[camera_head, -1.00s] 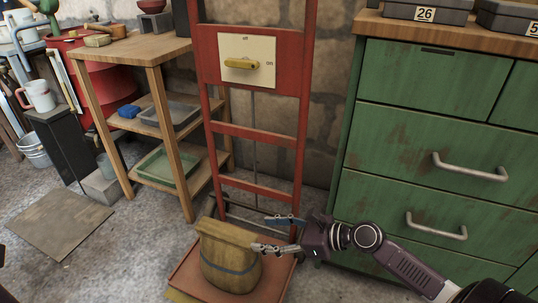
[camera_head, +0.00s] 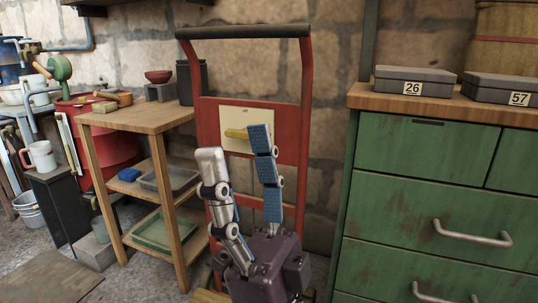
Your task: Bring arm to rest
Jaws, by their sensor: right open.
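My right gripper (camera_head: 237,170) is raised in front of the red hand truck (camera_head: 298,122), fingers pointing up. Its two fingers are apart with nothing between them. My left gripper is not in view.
A green drawer cabinet (camera_head: 400,200) with grey boxes marked 26 (camera_head: 412,82) and 57 (camera_head: 510,92) stands at the right. A wooden shelf table (camera_head: 140,117) holds trays at the left. A stone wall is behind.

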